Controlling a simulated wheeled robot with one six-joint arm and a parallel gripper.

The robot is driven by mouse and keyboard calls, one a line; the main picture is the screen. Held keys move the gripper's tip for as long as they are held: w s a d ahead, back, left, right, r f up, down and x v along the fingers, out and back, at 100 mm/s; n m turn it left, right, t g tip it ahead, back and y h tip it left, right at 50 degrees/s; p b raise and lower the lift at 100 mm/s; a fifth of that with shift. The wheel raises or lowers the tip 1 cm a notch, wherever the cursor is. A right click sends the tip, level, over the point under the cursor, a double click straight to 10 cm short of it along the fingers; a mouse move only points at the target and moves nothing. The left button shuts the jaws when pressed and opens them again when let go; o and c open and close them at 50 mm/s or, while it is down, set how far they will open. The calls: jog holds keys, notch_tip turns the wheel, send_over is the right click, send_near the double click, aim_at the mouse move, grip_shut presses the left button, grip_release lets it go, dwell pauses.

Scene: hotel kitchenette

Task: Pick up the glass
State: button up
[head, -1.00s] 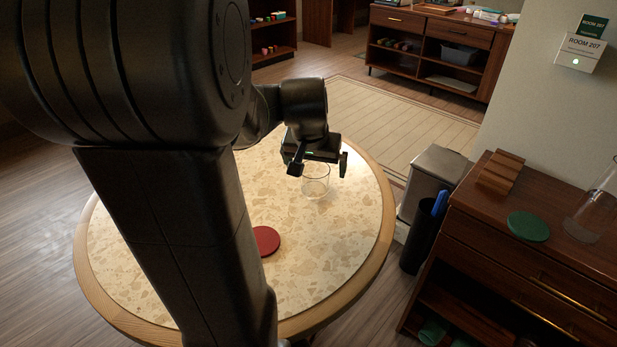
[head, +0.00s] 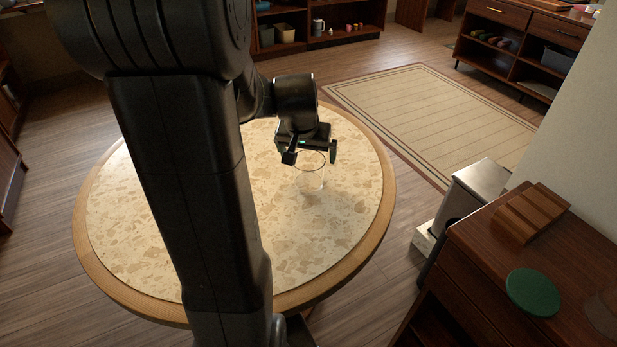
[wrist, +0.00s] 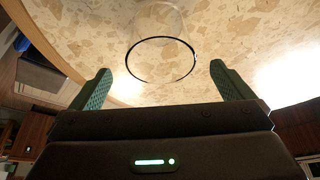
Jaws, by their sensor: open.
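A clear glass (head: 311,175) stands upright on the round terrazzo-topped table (head: 345,215), right of the middle in the head view. My gripper (head: 313,156) is open and empty at the far side of the glass, near its rim. In the wrist view the dark rim of the glass (wrist: 161,38) lies ahead of my gripper (wrist: 157,78), roughly midway between the two green-padded fingers. The fingers appear apart from the glass. Part of the table is hidden behind my arm.
A wooden cabinet (head: 465,255) at the right holds a green disc (head: 533,292) and a slatted wooden block (head: 533,212). A metal bin (head: 478,185) stands beside it. A striped rug (head: 440,115) lies beyond the table. The visible tabletop around the glass is clear.

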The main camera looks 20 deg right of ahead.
aim_at(309, 166)
jog(key=b+x, duration=0.1)
jog(key=x, duration=0.6)
jog(key=shift+f, duration=0.15)
